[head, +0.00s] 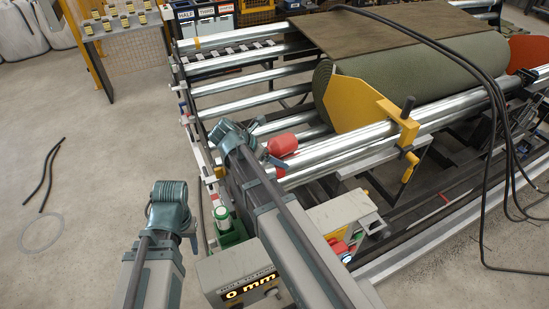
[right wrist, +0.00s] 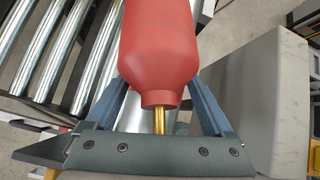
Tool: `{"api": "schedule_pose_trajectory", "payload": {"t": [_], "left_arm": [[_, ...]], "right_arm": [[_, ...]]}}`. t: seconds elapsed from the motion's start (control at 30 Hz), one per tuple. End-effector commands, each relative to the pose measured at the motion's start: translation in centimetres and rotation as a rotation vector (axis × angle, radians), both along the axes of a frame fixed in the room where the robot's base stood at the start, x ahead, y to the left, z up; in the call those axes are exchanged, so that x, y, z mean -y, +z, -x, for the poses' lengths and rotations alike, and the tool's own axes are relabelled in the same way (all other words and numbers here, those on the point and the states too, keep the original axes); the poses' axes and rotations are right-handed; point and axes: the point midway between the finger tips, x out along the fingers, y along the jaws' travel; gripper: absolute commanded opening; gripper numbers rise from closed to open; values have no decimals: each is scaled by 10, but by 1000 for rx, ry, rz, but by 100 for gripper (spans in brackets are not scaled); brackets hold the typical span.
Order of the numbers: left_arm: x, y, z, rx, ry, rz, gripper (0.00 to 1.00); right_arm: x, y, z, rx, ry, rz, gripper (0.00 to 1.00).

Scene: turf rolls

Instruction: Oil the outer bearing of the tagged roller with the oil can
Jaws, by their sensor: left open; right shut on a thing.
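The oil can is red, with a rounded body (head: 282,146) in the head view. In the right wrist view its red body (right wrist: 158,45) narrows to a collar with a thin brass tube (right wrist: 158,118). My right gripper (right wrist: 158,100) is shut on it, one finger on each side. The can is held up beside the left ends of the nearer rollers. My left gripper (head: 192,232) is open and away from the can, mostly hidden by its wrist. Steel rollers (head: 240,85) lie across the frame. I cannot make out for certain which roller is tagged. The outer bearing is not clearly visible.
A turf roll (head: 425,82) with a yellow end plate (head: 356,103) lies on the rollers. Black hoses (head: 505,140) hang at the right.

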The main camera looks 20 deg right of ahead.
Motion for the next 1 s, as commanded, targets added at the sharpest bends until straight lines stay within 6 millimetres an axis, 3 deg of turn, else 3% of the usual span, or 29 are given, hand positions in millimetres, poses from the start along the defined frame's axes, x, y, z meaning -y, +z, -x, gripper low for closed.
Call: {"api": "schedule_pose_trajectory", "payload": {"t": [0.03, 0.63, 1.0], "left_arm": [[0, 9, 0, 0, 1, 0, 50], [0, 55, 0, 1, 11, 2, 50], [0, 58, 0, 0, 13, 2, 50]], "right_arm": [[2, 10, 6, -11, -9, 7, 0], [1, 57, 2, -7, -6, 9, 0], [1, 59, 1, -6, -5, 9, 0]]}}
